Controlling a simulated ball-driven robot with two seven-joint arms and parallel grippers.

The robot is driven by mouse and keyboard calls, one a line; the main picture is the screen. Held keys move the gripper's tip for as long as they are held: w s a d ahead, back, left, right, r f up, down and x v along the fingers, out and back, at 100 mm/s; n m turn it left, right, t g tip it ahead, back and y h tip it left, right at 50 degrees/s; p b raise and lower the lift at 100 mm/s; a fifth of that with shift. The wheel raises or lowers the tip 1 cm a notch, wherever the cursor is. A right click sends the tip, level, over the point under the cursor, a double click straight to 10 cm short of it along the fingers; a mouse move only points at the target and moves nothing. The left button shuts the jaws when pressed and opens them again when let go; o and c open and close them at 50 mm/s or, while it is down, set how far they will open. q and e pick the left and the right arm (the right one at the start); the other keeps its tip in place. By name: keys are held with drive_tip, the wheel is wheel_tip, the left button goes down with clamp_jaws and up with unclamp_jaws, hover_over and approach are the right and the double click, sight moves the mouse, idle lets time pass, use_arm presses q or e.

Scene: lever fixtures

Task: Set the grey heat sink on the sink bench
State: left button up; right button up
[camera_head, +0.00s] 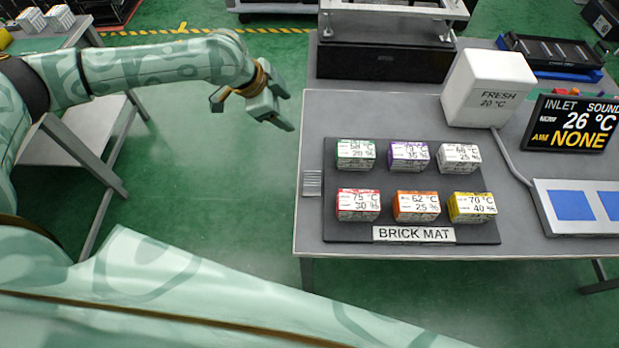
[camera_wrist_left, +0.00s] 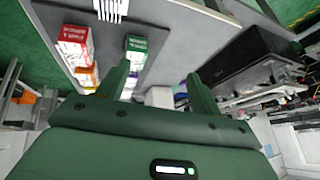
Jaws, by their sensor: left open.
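A small grey finned block (camera_head: 313,183), which looks like the heat sink, lies near the left edge of the grey table (camera_head: 400,112), just left of the brick mat. In the left wrist view the finned block (camera_wrist_left: 110,10) shows at the top, partly cut off. My left gripper (camera_head: 280,108) is open and empty, off the table's left edge, above and to the left of the block. Its two fingers (camera_wrist_left: 160,85) stand apart in the left wrist view. No label names a sink bench, so I cannot tell which surface it is. My right gripper is not in view.
The black brick mat (camera_head: 330,232) holds several coloured labelled bricks. A white FRESH box (camera_head: 488,88), a display (camera_head: 572,125) reading 26 °C and a white tray with blue pads (camera_head: 575,205) stand to the right. A black block (camera_head: 385,64) stands at the back.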

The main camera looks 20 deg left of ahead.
use_arm(q)
drive_tip(key=s+d+f+m+g, duration=0.1)
drive_tip(key=s+d+f+g, duration=0.15)
drive_tip(key=s, duration=0.45)
drive_tip(key=b, duration=0.3)
hover_over(311, 178)
drive_tip(key=s+a, duration=0.1)
drive_tip(key=a, duration=0.1)
wheel_tip(311, 178, down, 9)
drive_tip(key=shift+g, duration=0.35)
drive_tip(key=x, duration=0.2)
drive_tip(key=b+x, duration=0.1)
drive_tip(key=x, duration=0.1)
drive_tip(key=b+x, duration=0.1)
drive_tip(key=x, duration=0.1)
drive_tip(key=shift+w+a+f, duration=0.2)
drive_tip(key=shift+f, duration=0.1)
drive_tip(key=shift+s+r, duration=0.1)
drive_tip(key=c, duration=1.2)
